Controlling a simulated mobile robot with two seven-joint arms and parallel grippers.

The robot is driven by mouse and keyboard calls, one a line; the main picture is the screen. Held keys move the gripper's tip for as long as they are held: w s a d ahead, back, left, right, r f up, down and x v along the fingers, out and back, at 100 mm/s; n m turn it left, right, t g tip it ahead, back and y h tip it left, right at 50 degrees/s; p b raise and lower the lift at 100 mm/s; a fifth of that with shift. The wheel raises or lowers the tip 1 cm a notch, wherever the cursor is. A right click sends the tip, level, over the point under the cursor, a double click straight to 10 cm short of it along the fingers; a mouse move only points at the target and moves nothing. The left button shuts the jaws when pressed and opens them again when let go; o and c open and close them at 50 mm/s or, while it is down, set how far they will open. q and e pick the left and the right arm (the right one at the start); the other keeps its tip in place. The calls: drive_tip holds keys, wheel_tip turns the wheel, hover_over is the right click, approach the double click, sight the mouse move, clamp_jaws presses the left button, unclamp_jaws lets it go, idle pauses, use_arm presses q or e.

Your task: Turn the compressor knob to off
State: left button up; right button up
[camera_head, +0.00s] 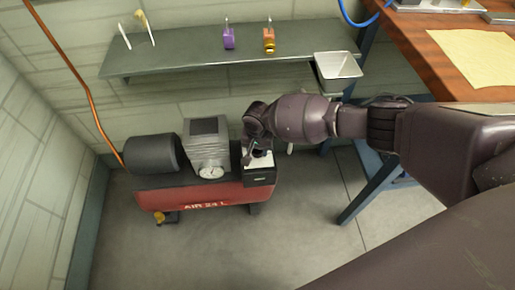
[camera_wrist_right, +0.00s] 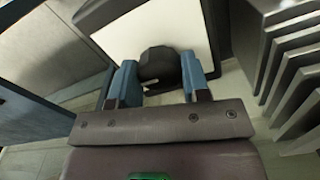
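The compressor has a red tank (camera_head: 205,197) marked "AIR 24 L" and stands on the floor against the wall. A black box with a white top (camera_head: 258,161) sits at its right end. My right gripper (camera_head: 257,150) is over that box, pointing down. In the right wrist view, a round black knob (camera_wrist_right: 160,66) stands on a white plate (camera_wrist_right: 125,22). The two blue-grey fingers of the right gripper (camera_wrist_right: 158,80) are on either side of the knob, very close to it. Whether they press on it is unclear. My left gripper is out of view.
A black cylinder (camera_head: 152,154) and a grey finned block (camera_head: 207,145) sit on the tank, left of the box. A shelf (camera_head: 190,62) hangs above, with a metal tray (camera_head: 338,70) at its right end. A wooden-topped bench (camera_head: 440,55) stands at right. The front floor is clear.

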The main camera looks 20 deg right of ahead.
drive_tip(key=shift+c, duration=1.3)
